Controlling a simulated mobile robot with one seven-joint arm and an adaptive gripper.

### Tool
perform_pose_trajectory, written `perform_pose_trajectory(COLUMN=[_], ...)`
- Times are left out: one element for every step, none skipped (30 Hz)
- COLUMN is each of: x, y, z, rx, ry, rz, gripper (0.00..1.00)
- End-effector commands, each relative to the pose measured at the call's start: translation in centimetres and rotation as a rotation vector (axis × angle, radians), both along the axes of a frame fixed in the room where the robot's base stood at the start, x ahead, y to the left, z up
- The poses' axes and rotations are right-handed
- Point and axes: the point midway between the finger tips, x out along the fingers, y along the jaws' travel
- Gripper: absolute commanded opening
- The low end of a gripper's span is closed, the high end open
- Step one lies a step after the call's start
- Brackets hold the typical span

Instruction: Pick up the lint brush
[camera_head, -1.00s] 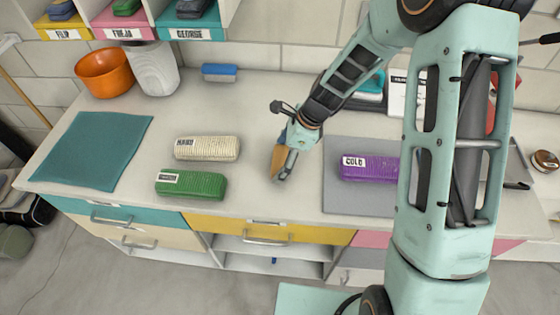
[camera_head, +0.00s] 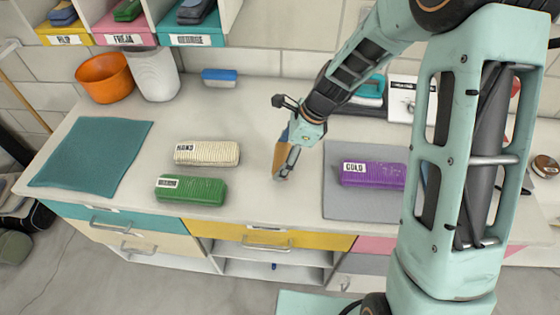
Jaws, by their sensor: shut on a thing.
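My gripper (camera_head: 284,172) is low over the middle of the counter, pointing down. It is shut on a narrow tan, wood-coloured thing (camera_head: 279,156), which I take to be the lint brush. A bit of blue shows at its upper end, by my wrist. The fingers and wrist hide part of it, and I cannot tell whether its lower end touches the counter.
A purple brush (camera_head: 372,175) lies on a grey mat (camera_head: 350,208) to the right. A blue brush (camera_head: 219,78), an orange bowl (camera_head: 103,78) and a white bin (camera_head: 153,75) stand behind.

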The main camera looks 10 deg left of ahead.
Motion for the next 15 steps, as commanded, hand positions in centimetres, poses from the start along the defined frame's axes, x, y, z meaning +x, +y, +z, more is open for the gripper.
perform_pose_trajectory(x=[-0.2,-0.5,-0.7,-0.9,-1.1,-1.4,-1.6,-1.8,-2.0,-2.3,-2.5,-2.9,-3.3,-3.6,-3.9], y=[-0.6,-0.9,-1.2,-1.5,-1.8,-2.1,-2.4,-2.7,-3.1,-3.4,-3.7,-4.3,-4.8,-5.2,-5.8], z=[0.7,1.1,1.6,2.1,2.5,3.0,3.4,3.9,4.4,4.8,5.2,5.4,5.7,5.9,6.2], rx=[-0.001,0.0,-0.001,-0.001,0.0,-0.001,-0.001,0.0,-0.001,-0.001,0.0,-0.001,-0.001,-0.001,-0.001], ry=[-0.004,-0.003,-0.004,-0.004,-0.003,-0.003,-0.004,-0.004,-0.005,-0.004,-0.004,-0.004,-0.003,-0.001,-0.003], rz=[-0.003,-0.002,-0.003,-0.003,-0.002,-0.002,-0.004,-0.004,-0.004,-0.005,-0.004,-0.005,-0.004,-0.005,-0.006], gripper=[0.54,0.54,0.54,0.54,0.54,0.54,0.54,0.54,0.54,0.54,0.54,0.54,0.54,0.54,0.54])
